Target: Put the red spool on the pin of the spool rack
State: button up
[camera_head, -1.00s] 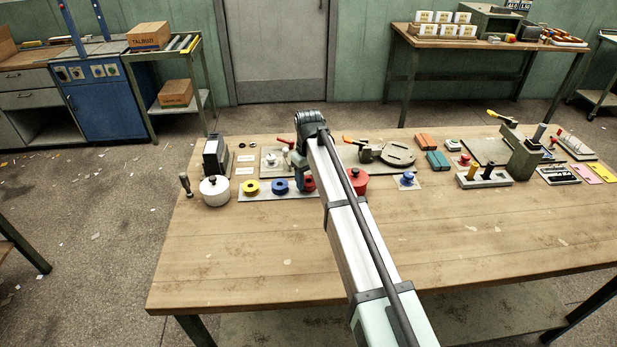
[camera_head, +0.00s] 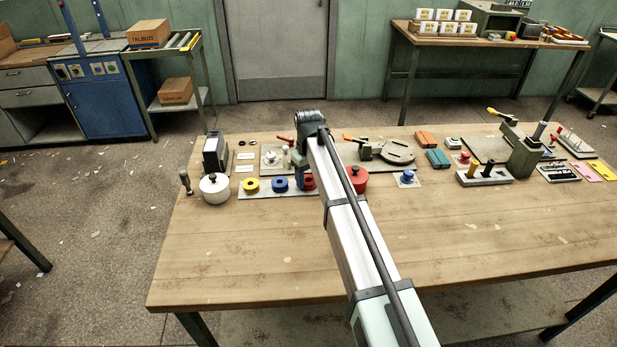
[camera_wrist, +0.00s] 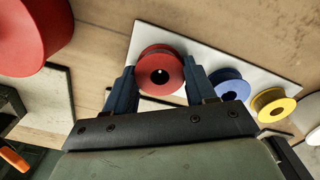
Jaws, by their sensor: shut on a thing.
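The red spool (camera_wrist: 161,70) sits between the two blue fingers of my gripper (camera_wrist: 160,82) in the wrist view, at the end of the pale spool plate (camera_wrist: 212,55). My gripper is shut on its sides. In the head view the red spool (camera_head: 309,181) shows just right of my gripper (camera_head: 300,182), partly hidden by my arm. I cannot tell whether it is clear of the plate. A grey base with upright black and yellow pegs (camera_head: 485,178) stands at the right of the table; I cannot tell for certain whether it is the spool rack.
A blue spool (camera_wrist: 229,85) and a yellow spool (camera_wrist: 272,104) lie on the same plate. A red round pot (camera_head: 356,180) is close on the right of my arm. A white pot (camera_head: 214,189) is at the left. The front of the wooden table (camera_head: 230,260) is clear.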

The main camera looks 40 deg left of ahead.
dwell(0.3)
jog(key=o, duration=1.1)
notch_tip(320, 180, up, 14)
jog(key=shift+f, duration=0.1)
dwell(0.3)
